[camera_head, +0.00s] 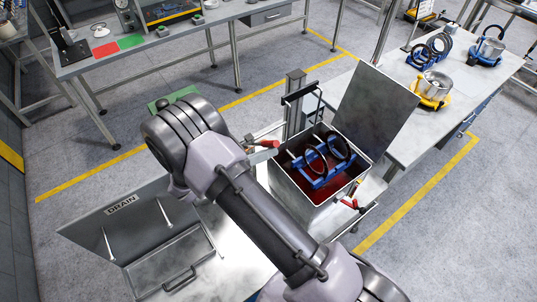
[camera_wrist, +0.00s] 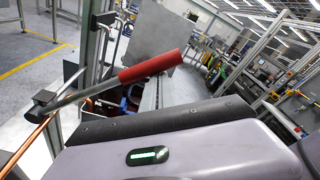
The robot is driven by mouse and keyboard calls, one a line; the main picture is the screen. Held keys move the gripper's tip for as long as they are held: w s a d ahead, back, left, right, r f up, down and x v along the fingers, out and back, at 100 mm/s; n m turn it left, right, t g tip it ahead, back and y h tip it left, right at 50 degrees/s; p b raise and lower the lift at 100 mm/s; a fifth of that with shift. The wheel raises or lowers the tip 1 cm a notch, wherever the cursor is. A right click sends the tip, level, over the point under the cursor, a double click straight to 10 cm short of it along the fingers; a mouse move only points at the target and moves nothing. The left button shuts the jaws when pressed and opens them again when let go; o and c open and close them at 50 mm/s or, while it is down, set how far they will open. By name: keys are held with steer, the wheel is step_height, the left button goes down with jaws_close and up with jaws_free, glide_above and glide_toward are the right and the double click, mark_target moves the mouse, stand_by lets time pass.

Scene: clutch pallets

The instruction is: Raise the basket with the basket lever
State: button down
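The lever with a red grip (camera_head: 264,143) stands beside the tank's left rear corner, close to my wrist in the head view. In the wrist view the lever's red grip (camera_wrist: 150,66) slants up to the right, its metal bar running down left to a dark bracket. No gripper fingers show touching it. The blue basket or rack (camera_head: 325,172) with black rings sits inside the open metal tank (camera_head: 300,203), over dark red liquid or floor. The wrist view's lower part shows my own grey body with a green light.
The tank's grey lid (camera_head: 376,108) stands raised behind it. Another red handle (camera_head: 350,203) is at the tank's front right. A panel marked DRAIN (camera_head: 121,204) is at lower left. A workbench (camera_head: 440,130) with yellow and blue fixtures stands right. Open floor lies between benches.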

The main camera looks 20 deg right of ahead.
steer(key=shift+w+a+r+p, duration=0.15)
steer(key=shift+w+r+p, duration=0.15)
steer(key=shift+r, duration=0.25)
steer(key=shift+w+a+r+p, duration=0.15)
steer(key=shift+w+r, duration=0.15)
steer(key=shift+r, duration=0.2)
steer(key=s+d+f+b, duration=0.1)
steer(key=s+f, duration=0.2)
steer(key=f, duration=0.1)
steer(key=b+v, duration=0.1)
steer(key=v, duration=0.8)
steer(key=shift+s+r, duration=0.25)
steer(key=shift+s, duration=0.05)
steer(key=shift+d, duration=0.15)
